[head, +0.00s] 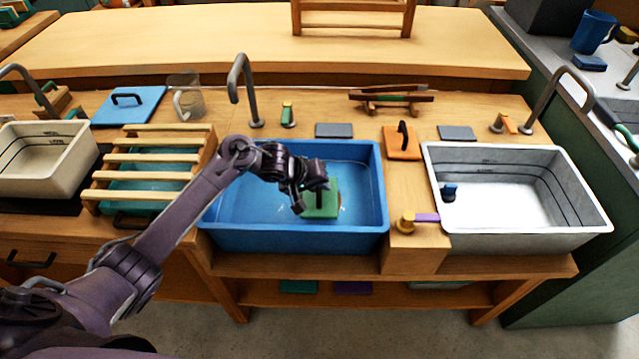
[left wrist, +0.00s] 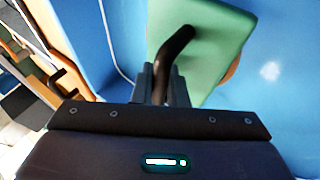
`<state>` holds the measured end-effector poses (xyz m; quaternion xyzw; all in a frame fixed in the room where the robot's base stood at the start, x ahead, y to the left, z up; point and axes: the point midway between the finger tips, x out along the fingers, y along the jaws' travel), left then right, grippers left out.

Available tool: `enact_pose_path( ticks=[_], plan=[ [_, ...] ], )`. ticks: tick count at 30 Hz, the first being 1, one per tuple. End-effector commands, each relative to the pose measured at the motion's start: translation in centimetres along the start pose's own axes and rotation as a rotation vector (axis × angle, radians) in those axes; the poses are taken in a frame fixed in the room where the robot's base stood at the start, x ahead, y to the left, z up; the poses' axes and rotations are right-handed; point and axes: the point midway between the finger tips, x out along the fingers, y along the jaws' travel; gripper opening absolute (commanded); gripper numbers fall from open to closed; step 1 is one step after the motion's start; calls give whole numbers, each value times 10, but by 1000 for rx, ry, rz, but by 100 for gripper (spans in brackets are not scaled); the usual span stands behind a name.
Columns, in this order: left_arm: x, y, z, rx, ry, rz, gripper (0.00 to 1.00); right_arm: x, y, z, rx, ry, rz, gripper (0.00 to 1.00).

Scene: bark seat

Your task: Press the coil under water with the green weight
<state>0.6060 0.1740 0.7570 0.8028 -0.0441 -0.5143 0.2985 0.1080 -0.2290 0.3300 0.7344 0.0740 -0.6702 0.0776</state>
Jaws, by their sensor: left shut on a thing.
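The green weight (head: 329,207) is a flat square plate with a dark curved handle, inside the blue basin (head: 240,236). My left gripper (head: 318,187) is shut on the handle, above the plate. The left wrist view shows the green weight (left wrist: 205,60) with its handle between the fingers (left wrist: 160,80). A small orange-brown edge, perhaps the coil (left wrist: 233,69), peeks out from under the plate's right side; the rest is hidden. The water (head: 255,190) in the basin looks clear blue. I cannot tell whether the plate touches the coil. My right gripper is not in view.
A slatted wooden rack (head: 150,156) stands left of the basin. A wooden block with a brass knob (head: 405,223) and a white-grey basin (head: 580,215) lie to its right. A grey tap (head: 240,75) rises behind the basin. An orange lid (head: 402,150) lies on the bench.

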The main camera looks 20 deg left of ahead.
Motion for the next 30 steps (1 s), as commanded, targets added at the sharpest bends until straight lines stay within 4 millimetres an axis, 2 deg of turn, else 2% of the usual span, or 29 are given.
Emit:
enact_pose_path(
  ticks=[30],
  plan=[
    [35, -22, 13, 0, 1, 2, 0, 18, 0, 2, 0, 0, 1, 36]
  ],
)
